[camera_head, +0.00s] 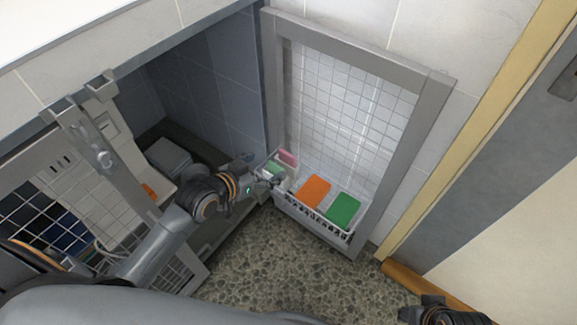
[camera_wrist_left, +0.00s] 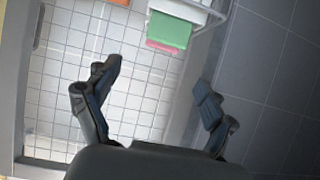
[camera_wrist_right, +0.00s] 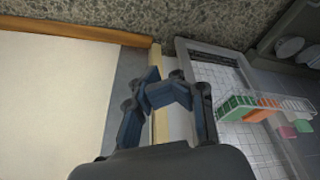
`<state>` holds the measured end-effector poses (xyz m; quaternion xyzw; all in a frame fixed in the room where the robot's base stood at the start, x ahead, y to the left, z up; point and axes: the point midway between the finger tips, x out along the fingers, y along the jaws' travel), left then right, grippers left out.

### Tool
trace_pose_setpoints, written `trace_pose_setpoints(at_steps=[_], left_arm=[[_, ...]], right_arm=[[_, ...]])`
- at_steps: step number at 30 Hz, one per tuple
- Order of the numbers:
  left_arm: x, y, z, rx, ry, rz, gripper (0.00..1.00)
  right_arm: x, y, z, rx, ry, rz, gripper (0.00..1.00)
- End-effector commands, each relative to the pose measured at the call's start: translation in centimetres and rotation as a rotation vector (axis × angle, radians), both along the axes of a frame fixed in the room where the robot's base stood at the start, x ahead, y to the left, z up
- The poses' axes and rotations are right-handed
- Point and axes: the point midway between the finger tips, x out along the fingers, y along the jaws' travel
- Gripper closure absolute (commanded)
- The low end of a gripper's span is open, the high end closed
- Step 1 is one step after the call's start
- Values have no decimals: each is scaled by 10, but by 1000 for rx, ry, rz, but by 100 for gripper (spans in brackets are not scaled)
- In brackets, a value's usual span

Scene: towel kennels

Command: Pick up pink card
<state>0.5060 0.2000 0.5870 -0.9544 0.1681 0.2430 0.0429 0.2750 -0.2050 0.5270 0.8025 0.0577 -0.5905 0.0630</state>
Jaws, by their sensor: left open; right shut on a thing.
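The pink card (camera_head: 287,157) stands at the back left end of a white wire basket (camera_head: 318,222) on the open mesh door, behind a light green card (camera_head: 274,168). In the left wrist view, the pink card (camera_wrist_left: 162,48) shows as a strip along the green card (camera_wrist_left: 170,30). My left gripper (camera_head: 272,180) is open beside the basket's left end; its fingers (camera_wrist_left: 158,84) are spread and empty, apart from the cards. My right gripper (camera_wrist_right: 166,88) is away at the lower right of the head view (camera_head: 436,312); its fingers are together, on something I cannot make out.
An orange card (camera_head: 313,190) and a darker green card (camera_head: 343,209) stand in the same basket. The grey door frame (camera_head: 400,150) surrounds the mesh. An open kennel (camera_head: 200,90) lies left, with another mesh door (camera_head: 60,195) near my left arm. The pebbled floor (camera_head: 270,260) is clear.

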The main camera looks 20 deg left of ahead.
Motion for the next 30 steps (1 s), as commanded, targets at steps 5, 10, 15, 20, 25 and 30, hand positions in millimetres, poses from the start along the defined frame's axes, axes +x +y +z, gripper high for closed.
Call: trace_pose_setpoints(at_steps=[5, 10, 15, 20, 25, 30], left_arm=[[31, -11, -20, -3, -1, 1, 17], [51, -19, -32, -1, 0, 0, 17], [59, -21, -36, -1, 0, 0, 17], [72, -24, -47, -1, 0, 0, 17], [83, -26, -55, -2, 1, 1, 17], [95, -30, -61, -1, 0, 0, 17]], right_arm=[[-6, -1, 11, 0, -10, -1, 100], [-7, -1, 6, 0, -10, -1, 100], [-6, -1, 3, 1, -13, -1, 100], [9, 3, -1, 14, -79, 4, 100], [44, 14, 9, 48, -244, 18, 100], [69, 22, 21, 77, -374, 28, 100]])
